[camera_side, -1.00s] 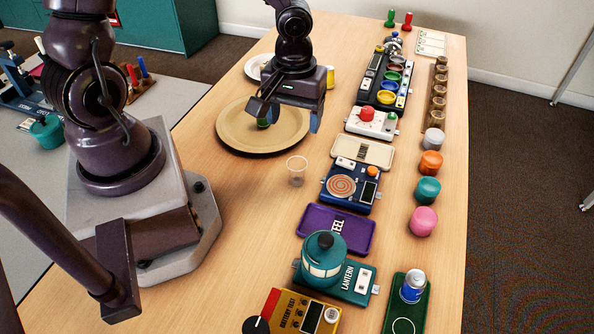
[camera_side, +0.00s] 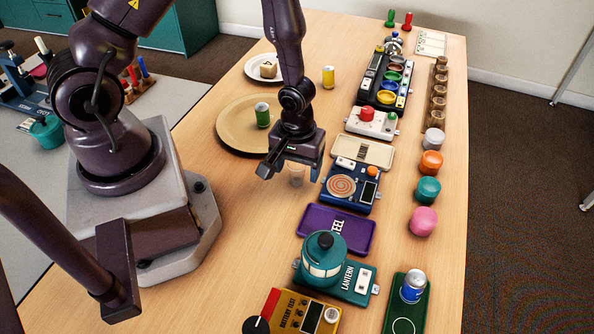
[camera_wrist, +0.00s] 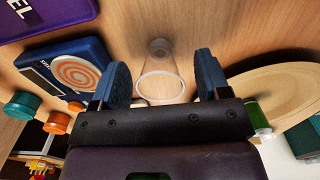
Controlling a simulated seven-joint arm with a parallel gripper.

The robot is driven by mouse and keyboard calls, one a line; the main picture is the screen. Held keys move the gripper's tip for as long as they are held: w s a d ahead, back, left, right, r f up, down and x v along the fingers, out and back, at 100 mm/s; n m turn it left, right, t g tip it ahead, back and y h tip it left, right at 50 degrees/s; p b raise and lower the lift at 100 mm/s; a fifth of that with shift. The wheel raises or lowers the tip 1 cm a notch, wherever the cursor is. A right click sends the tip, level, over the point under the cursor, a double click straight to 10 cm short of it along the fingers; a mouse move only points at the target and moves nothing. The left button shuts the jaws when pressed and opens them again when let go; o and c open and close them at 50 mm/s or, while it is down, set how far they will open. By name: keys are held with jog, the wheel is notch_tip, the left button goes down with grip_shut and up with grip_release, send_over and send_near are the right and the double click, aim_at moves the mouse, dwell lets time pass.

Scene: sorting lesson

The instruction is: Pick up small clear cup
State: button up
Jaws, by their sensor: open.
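The small clear cup (camera_side: 296,176) stands on the wooden table, left of the blue device with the orange spiral. It is partly hidden behind my gripper in the side view. My gripper (camera_side: 292,172) is open and just above the cup, with its jaws pointing down. In the wrist view, the cup (camera_wrist: 160,72) shows its round rim between the two blue fingertips of my gripper (camera_wrist: 158,82). The rim is apart from both fingers, and nothing is held.
The blue spiral device (camera_side: 343,187) is close on the right. A tan plate (camera_side: 232,118) with a green can (camera_side: 262,115) is behind. A purple tray (camera_side: 318,222) lies in front. Bare table is left of the cup.

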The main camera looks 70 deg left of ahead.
jog(key=shift+f, duration=0.2)
jog(key=c, duration=1)
jog(key=shift+r, duration=0.15)
